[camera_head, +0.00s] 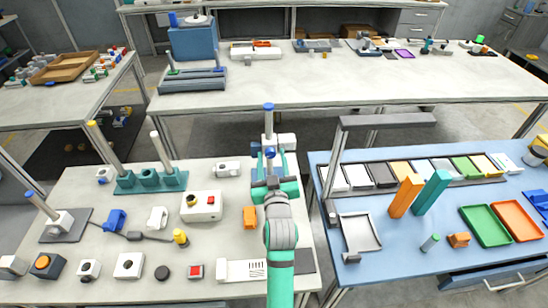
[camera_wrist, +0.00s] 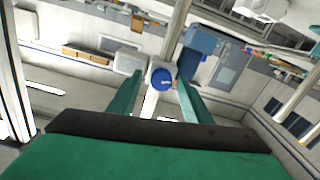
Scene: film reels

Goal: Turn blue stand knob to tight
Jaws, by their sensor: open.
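A stand with a pale upright post and a blue cap (camera_head: 268,107) rises at the right back of the near white table. In the wrist view, a round blue knob (camera_wrist: 162,79) with a small white mark faces me, with a pale shaft or bracket below it. My gripper (camera_head: 270,165) reaches toward the stand, and its green fingers also show in the wrist view (camera_wrist: 161,92). The fingers are open, one on each side of the knob, with visible gaps. I cannot tell how deep the knob sits between them. My gripper hides the stand's lower part in the head view.
A white box with a red button (camera_head: 201,206), an orange block (camera_head: 250,217) and a white device (camera_head: 228,169) lie left of my arm. A teal post stand (camera_head: 150,180) is farther left. A blue table (camera_head: 400,262) with trays stands to the right.

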